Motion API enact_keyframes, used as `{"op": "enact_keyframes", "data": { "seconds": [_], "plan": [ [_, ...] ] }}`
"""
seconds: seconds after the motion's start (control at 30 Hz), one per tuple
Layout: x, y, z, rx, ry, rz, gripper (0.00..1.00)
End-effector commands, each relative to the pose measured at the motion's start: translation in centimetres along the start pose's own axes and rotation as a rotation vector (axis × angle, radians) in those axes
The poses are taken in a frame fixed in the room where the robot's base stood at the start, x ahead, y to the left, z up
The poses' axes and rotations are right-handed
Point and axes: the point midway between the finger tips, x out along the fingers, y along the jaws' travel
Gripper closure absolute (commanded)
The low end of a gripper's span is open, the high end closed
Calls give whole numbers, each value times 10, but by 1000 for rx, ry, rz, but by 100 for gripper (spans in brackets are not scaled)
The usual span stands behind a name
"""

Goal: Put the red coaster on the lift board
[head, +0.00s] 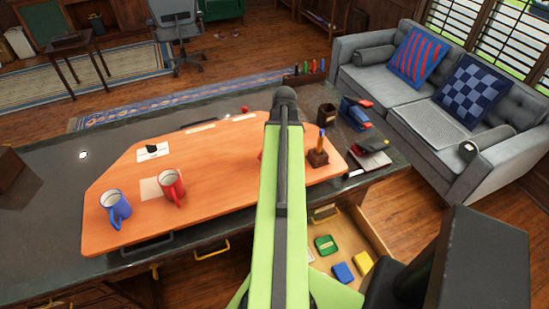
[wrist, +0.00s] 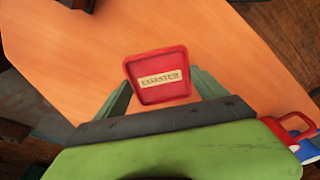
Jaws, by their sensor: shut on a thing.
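The red coaster (wrist: 160,92), with a pale label, is between the two fingers of my gripper (wrist: 161,80) in the wrist view. My gripper is shut on it. The orange lift board (wrist: 80,50) lies behind the coaster in that view; I cannot tell whether the two touch. In the head view the lift board (head: 225,190) lies on the dark counter. My green arm reaches over it and hides the gripper there. Only a sliver of red shows left of the arm.
A blue mug (head: 115,207) and a red mug (head: 171,187) stand on the board's left part. A brown pen holder (head: 317,158) stands at its right. An open drawer (head: 368,228) below holds green, blue and yellow items. A dark cup (head: 327,114) stands behind.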

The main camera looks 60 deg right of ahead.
Motion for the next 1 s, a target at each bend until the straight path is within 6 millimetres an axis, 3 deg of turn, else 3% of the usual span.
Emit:
{"op": "enact_keyframes", "data": {
  "seconds": [0.23,0.63,0.67,0.8,1.0],
  "plan": [
    [41,0,6,-1,0,0,62],
    [43,0,6,-2,0,0,62],
    [42,0,6,-2,0,0,16],
    [41,0,6,-2,0,0,0],
    [41,-1,6,-3,0,0,0]
  ]
}}
